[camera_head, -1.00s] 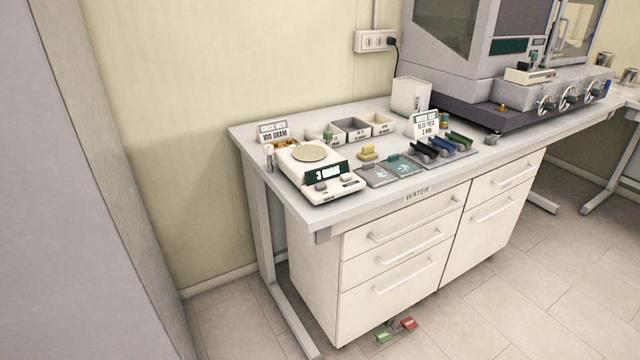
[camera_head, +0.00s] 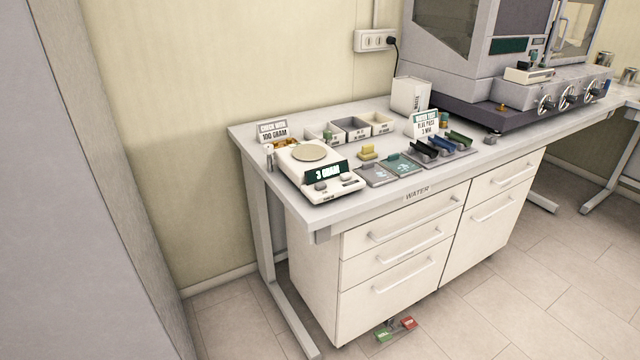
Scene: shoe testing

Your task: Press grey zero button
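A white scale (camera_head: 296,166) stands at the left end of the bench. It has a round beige pan (camera_head: 309,152) with nothing on it. Its dark display (camera_head: 326,171) reads "3 GRAM". Grey buttons sit on its front panel, one at the left (camera_head: 320,186) and one at the right (camera_head: 346,177). Their labels are too small to read, so I cannot tell which one is the zero button. Neither of my grippers is in view.
A "100 GRAM" sign (camera_head: 273,131) stands behind the scale. Grey bins (camera_head: 351,127), a yellow block (camera_head: 367,152), flat trays (camera_head: 377,174) and dark holders (camera_head: 424,148) lie to its right. A large machine (camera_head: 480,60) stands at the back right.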

